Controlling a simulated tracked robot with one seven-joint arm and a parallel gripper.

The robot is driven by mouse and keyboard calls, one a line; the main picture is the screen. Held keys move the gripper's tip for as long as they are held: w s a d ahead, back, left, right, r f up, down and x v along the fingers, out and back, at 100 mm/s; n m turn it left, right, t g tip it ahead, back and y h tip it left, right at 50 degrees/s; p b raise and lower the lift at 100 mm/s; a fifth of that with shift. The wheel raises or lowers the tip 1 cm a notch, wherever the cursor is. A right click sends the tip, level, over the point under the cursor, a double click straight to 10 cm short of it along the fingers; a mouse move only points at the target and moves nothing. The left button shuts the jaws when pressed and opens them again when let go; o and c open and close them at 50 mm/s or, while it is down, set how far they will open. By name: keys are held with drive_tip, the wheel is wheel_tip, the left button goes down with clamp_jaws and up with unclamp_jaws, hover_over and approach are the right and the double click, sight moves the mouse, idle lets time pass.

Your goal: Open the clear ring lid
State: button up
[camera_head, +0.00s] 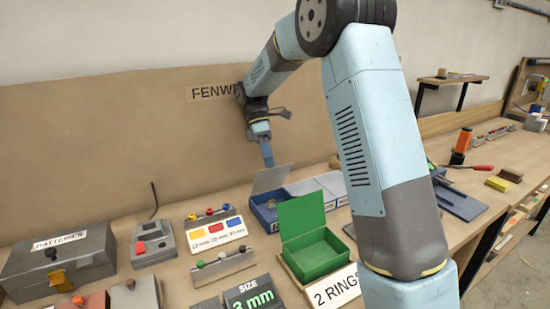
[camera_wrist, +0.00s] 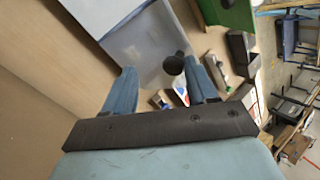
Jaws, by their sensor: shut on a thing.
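The clear ring lid (camera_head: 272,179) is a greyish see-through panel. It stands raised and tilted back on a blue box (camera_head: 265,215) behind the green box. My gripper (camera_head: 267,163) is at the lid's upper edge and shut on the lid. In the wrist view, the clear lid (camera_wrist: 140,48) lies beyond and between the blue fingers of my gripper (camera_wrist: 160,82). A dark round knob (camera_wrist: 174,65) shows beside the right finger. The exact contact is hard to see. A ring-like item (camera_head: 271,204) shows inside the blue box.
An open green box (camera_head: 318,262) stands in front, behind a "2 RINGS" sign (camera_head: 335,290). Closed grey-lidded compartments (camera_head: 305,188) adjoin at right. A batteries box (camera_head: 62,258) and button panels (camera_head: 215,232) stand at left. A wall panel (camera_head: 120,140) rises behind.

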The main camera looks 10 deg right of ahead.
drive_tip(key=s+r, duration=0.1)
drive_tip(key=r, duration=0.2)
drive_tip(key=s+r, duration=0.2)
drive_tip(key=s+d+r, duration=0.1)
drive_tip(key=r, duration=0.2)
drive_tip(key=shift+s+r, duration=0.3)
drive_tip(key=shift+r, duration=0.05)
drive_tip(key=s+d+r, duration=0.1)
drive_tip(key=s+r, duration=0.3)
drive_tip(key=s, duration=0.5)
drive_tip(key=shift+d, duration=0.3)
drive_tip(key=shift+s+r, duration=0.1)
drive_tip(key=shift+r, duration=0.05)
